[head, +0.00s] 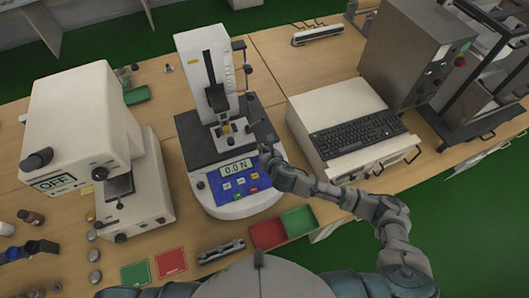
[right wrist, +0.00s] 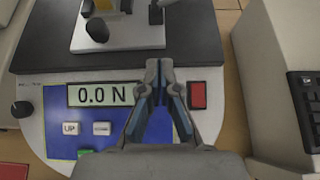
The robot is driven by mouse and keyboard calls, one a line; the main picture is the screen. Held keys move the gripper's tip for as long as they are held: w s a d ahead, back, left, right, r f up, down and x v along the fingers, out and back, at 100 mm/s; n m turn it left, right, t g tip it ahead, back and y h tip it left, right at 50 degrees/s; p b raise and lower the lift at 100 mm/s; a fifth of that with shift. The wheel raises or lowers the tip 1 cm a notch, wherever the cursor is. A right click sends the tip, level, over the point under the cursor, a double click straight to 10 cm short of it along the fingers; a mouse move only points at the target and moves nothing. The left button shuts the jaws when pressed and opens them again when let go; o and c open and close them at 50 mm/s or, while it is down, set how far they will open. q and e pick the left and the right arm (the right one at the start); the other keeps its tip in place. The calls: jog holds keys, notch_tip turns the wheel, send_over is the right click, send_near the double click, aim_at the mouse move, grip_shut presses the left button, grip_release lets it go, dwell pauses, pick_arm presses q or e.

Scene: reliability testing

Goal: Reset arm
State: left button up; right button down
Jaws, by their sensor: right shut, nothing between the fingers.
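My right gripper (head: 264,142) hangs over the right side of the force tester (head: 225,150), close to its dark base plate. In the right wrist view its two fingertips (right wrist: 158,68) are together with nothing between them. Below them are the tester's plate (right wrist: 200,50) and blue panel (right wrist: 60,130). The display (right wrist: 100,95) reads 0.0 N, and a red button (right wrist: 198,95) is just right of the fingers. I cannot tell whether the fingers touch the tester. My left gripper does not show.
A white machine (head: 80,120) reading OFF stands at left. A keyboard (head: 357,135) lies on a white unit at right, beside a grey cabinet (head: 410,50). Red (head: 268,235) and green (head: 299,221) trays and a metal part (head: 221,250) lie at the front edge.

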jog(key=s+m+g, duration=0.2)
jog(key=s+m, duration=0.7)
jog(key=m, duration=0.1)
jog(key=s+d+f+m+g+h, duration=0.25)
jog(key=s+d+f+m, duration=0.25)
jog(key=s+d+m, duration=0.7)
jog(key=s+d+f+m+g+h, duration=0.1)
jog(key=s+d+f+m+g, duration=0.4)
jog(key=s+m, duration=0.85)
notch_tip(320, 180, down, 27)
jog(key=w+m+b, duration=0.2)
jog(key=b, duration=0.1)
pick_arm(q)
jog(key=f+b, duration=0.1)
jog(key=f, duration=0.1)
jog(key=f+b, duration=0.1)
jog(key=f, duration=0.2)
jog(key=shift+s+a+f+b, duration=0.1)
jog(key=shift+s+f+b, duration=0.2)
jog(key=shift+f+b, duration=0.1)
pick_arm(e)
jog(key=s+d+f, duration=0.2)
jog(key=s+f, duration=0.7)
jog(key=f, duration=0.1)
jog(key=s+d+f, duration=0.2)
jog(key=s+f, duration=0.7)
jog(key=f, duration=0.2)
jog(key=shift+s+f+g, duration=0.25)
jog(key=shift+s+g, duration=0.05)
jog(key=shift+g, duration=0.15)
